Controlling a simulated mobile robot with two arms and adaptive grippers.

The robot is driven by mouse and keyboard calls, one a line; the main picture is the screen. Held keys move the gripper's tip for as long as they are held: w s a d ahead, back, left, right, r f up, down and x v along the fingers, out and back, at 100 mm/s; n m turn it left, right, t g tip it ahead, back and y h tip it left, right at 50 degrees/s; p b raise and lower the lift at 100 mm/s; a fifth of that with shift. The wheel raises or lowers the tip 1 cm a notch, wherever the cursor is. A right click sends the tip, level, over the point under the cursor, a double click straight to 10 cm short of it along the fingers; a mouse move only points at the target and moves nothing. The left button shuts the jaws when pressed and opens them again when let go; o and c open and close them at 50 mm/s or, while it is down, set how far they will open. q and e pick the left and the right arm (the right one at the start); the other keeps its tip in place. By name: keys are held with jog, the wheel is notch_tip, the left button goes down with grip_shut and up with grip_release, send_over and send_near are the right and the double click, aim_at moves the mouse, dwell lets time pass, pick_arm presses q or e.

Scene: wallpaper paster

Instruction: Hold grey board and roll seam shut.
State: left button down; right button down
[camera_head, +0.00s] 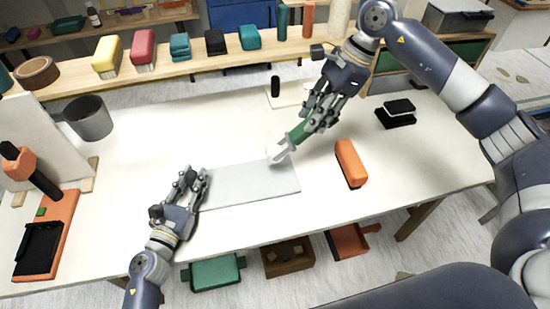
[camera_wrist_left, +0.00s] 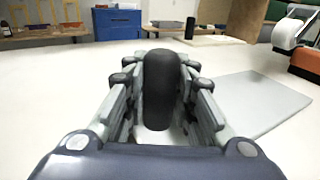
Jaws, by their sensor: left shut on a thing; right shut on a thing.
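The flat grey board (camera_head: 250,183) lies on the white table, and it shows at the right in the left wrist view (camera_wrist_left: 262,100). My left gripper (camera_head: 192,178) is at the board's left end. In the left wrist view its fingers close around a rounded black handle (camera_wrist_left: 160,88); they hide whether it joins the board. My right gripper (camera_head: 318,112) is shut on the green handle of a roller (camera_head: 299,133). The roller's white head (camera_head: 278,154) is at the board's far edge, near its right end; I cannot tell whether it touches. No seam can be made out.
An orange block (camera_head: 350,163) lies right of the board, with a black item (camera_head: 396,112) beyond it. A grey pot (camera_head: 88,118) and an orange tool with a black tray (camera_head: 48,235) are at the left. The table between pot and board is clear.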

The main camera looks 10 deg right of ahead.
pick_arm(q)
jog(key=shift+f, duration=0.25)
jog(key=c, duration=1.4)
grip_release()
jog(key=shift+o, duration=0.8)
jog(key=shift+r, duration=0.1)
jog(key=v, duration=1.2)
